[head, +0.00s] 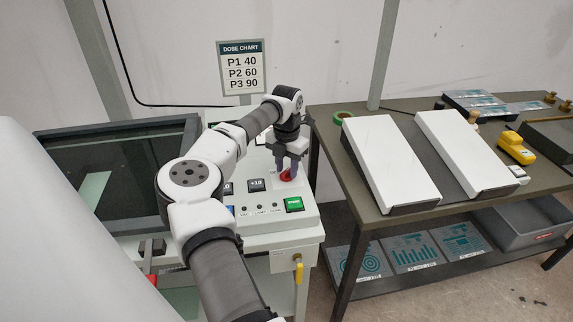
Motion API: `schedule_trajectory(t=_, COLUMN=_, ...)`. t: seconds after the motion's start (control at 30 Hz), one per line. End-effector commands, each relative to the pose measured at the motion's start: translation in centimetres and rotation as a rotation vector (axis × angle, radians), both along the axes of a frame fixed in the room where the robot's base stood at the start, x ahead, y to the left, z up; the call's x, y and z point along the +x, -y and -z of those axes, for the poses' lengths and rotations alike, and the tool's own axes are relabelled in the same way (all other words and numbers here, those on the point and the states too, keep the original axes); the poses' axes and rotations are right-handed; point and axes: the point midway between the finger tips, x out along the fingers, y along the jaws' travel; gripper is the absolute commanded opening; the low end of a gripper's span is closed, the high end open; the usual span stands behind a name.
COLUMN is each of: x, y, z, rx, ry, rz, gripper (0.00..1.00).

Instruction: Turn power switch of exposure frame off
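The exposure frame (187,115) stands at left, with a dark glass bed and a light control panel at its right end. A red knob (287,175), likely its power switch, sits on the panel. My gripper (290,168) points down right at this knob, with its fingers apart on either side of it. Whether they touch or grip the knob cannot be told from here. The gripper hides part of the knob and the panel behind it, so the knob's setting cannot be read.
A green button (294,204), a +10 key (257,185) and small lamps are on the panel near my gripper. A yellow-handled valve (299,272) is below. The dose chart (241,67) stands behind. At right, a table (403,104) holds two white slanted boards.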

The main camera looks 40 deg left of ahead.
Motion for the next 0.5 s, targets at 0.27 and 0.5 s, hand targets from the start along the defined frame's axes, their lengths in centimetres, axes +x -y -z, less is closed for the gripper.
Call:
schedule_trajectory(t=0.27, x=-0.01, y=-0.02, z=0.16, rx=0.001, ry=0.0, rz=0.0, gripper=0.34)
schedule_trajectory(t=0.5, x=-0.01, y=-0.02, z=0.13, rx=0.001, ry=0.0, rz=0.0, gripper=0.02)
